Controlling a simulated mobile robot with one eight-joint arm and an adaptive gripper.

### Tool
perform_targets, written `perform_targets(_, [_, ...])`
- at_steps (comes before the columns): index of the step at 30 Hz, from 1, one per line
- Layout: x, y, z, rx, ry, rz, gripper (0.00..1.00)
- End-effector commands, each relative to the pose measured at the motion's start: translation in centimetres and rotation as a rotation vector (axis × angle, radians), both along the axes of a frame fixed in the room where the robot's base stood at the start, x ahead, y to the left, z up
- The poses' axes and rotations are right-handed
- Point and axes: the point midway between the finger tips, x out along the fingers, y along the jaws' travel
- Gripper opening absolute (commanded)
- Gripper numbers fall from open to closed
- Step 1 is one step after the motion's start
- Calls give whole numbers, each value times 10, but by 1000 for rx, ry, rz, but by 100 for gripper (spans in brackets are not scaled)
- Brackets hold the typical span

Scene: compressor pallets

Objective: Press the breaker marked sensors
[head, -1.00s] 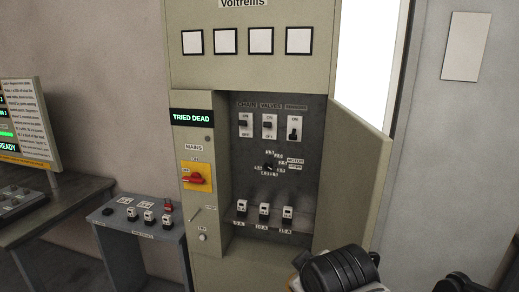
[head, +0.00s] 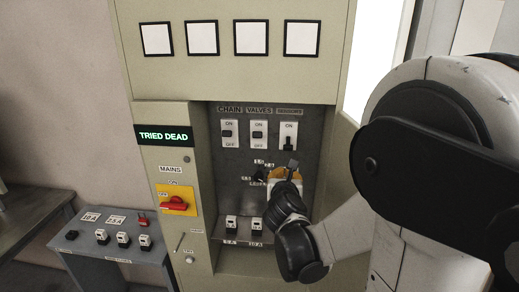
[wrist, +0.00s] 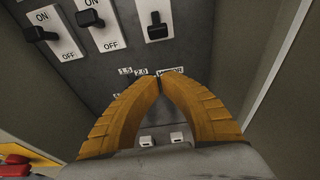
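The right-hand breaker (head: 288,140) of a row of three sits in the open cabinet; its label (head: 289,111) is blurred but seems to read SENSORS. Its dark lever is low on the plate, with ON visible above it. The breaker also shows at the top of the wrist view (wrist: 156,20). The chain breaker (head: 228,134) and valves breaker (head: 258,134) stand to its left. My gripper (wrist: 159,80) has its yellow fingertips together with nothing between them. It is below the right-hand breaker, apart from it in the wrist view, and partly hides the rotary selector.
A red mains switch (head: 175,204) on a yellow plate is left of the recess. Small breakers stand on the recess's lower shelf (head: 232,236), partly hidden by my gripper. The cabinet door is open at right. A grey side table (head: 110,262) stands at lower left.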

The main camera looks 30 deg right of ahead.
Motion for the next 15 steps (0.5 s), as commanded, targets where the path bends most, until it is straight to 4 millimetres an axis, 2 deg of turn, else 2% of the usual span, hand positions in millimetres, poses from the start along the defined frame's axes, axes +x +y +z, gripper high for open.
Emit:
perform_targets(10, [2, -2, -1, 2, 0, 0, 0])
perform_targets(15, [17, -14, -7, 3, -2, -3, 0])
